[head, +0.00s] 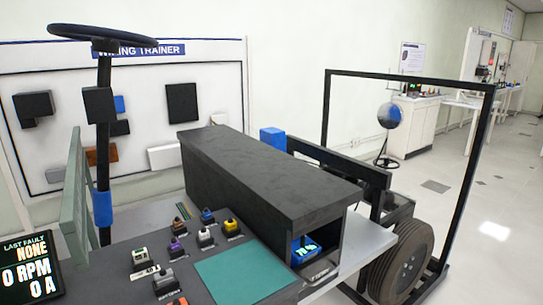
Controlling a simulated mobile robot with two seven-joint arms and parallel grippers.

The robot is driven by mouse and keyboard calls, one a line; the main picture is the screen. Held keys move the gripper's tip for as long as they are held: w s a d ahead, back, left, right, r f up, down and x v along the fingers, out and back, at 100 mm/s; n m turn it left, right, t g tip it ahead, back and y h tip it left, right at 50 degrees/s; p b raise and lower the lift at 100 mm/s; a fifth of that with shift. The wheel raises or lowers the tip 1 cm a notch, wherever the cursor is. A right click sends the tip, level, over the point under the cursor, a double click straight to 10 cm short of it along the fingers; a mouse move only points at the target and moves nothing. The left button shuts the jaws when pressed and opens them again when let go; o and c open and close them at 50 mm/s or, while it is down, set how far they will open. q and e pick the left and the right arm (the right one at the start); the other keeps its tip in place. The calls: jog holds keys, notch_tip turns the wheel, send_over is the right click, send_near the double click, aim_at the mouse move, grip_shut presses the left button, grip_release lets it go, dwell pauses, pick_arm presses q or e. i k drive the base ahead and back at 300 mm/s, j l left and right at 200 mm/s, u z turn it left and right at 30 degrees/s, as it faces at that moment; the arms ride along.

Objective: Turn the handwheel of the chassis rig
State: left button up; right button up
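The handwheel (125,40) is a dark, steering-wheel-like ring at the upper left of the head view. It sits nearly level on top of a black upright column (104,150), which has a black box on its upper part and a blue band (102,208) lower down. The column rises at the left side of the chassis rig, whose long dark housing (265,170) fills the middle. Neither my left nor my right gripper shows in this view, and nothing is seen touching the handwheel.
A dark panel with several coloured switches (206,237) and a green mat (245,272) lies in front. A display (28,268) reads 0 RPM, 0 A. A pale upright panel (78,200) stands just left of the column. A wheel with a tyre (402,262) and black frame (470,170) stand right.

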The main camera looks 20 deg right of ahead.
aim_at(386, 161)
jog(key=z, duration=1.35)
jog(key=i+l+z, duration=0.6)
jog(key=i+z, duration=0.2)
jog(key=i, duration=0.25)
jog(key=i+z, duration=0.35)
jog(key=i, duration=2.65)
jog(key=i+l+u, duration=0.1)
jog(key=i, duration=1.1)
